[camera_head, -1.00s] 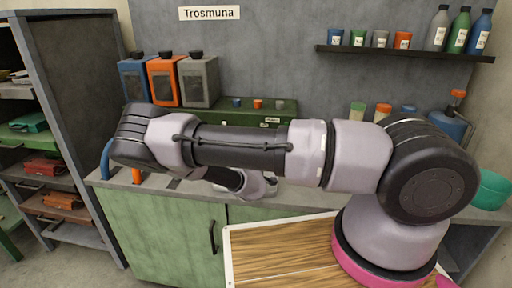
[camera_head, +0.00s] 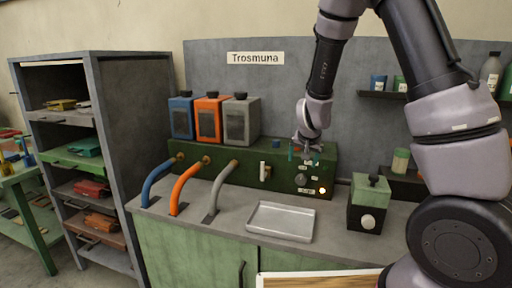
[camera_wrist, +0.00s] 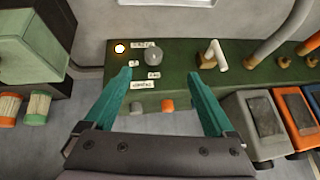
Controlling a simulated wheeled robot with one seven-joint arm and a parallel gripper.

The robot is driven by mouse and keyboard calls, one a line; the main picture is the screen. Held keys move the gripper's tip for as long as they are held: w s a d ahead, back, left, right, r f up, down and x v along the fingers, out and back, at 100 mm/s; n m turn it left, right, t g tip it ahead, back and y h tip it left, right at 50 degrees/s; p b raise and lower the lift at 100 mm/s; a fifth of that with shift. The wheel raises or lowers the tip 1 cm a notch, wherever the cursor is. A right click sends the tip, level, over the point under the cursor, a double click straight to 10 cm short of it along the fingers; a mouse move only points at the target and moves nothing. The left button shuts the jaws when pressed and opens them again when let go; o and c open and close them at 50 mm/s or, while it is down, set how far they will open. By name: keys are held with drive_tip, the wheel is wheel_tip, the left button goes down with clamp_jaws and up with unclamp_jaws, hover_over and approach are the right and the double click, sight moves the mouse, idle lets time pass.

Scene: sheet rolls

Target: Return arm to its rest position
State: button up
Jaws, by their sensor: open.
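My arm comes in from the right of the head view, bends up and reaches back down. My gripper (camera_head: 305,156) hangs before the green control box (camera_head: 252,165), near the top of its right part. In the wrist view my gripper (camera_wrist: 158,76) has its two teal fingers spread with nothing between them. Beyond the fingertips are the box's round grey knob (camera_wrist: 154,56), a lit lamp (camera_wrist: 120,48) and small labels. I cannot tell the exact gap between the fingers and the box.
A metal tray (camera_head: 280,222) lies on the counter, with a green-and-black box (camera_head: 369,203) to its right. Blue, orange and grey pipes (camera_head: 184,188) run to the control box below three canisters (camera_head: 208,118). A shelf rack (camera_head: 82,150) stands left.

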drive_tip(key=s+d+r+y, duration=0.2)
drive_tip(key=s+r, duration=0.3)
drive_tip(key=r, duration=0.4)
drive_tip(key=s+d+r+y, duration=0.1)
drive_tip(key=s+r, duration=0.3)
drive_tip(key=r, duration=0.4)
drive_tip(key=s+d+r, duration=0.2)
drive_tip(key=s+r, duration=0.2)
drive_tip(key=s, duration=0.5)
drive_tip(key=s+d+r, duration=0.3)
drive_tip(key=s+r, duration=0.2)
drive_tip(key=s, duration=0.3)
drive_tip(key=shift+s+d+h, duration=0.3)
drive_tip(key=shift+s+h, duration=0.05)
drive_tip(key=shift+h, duration=0.05)
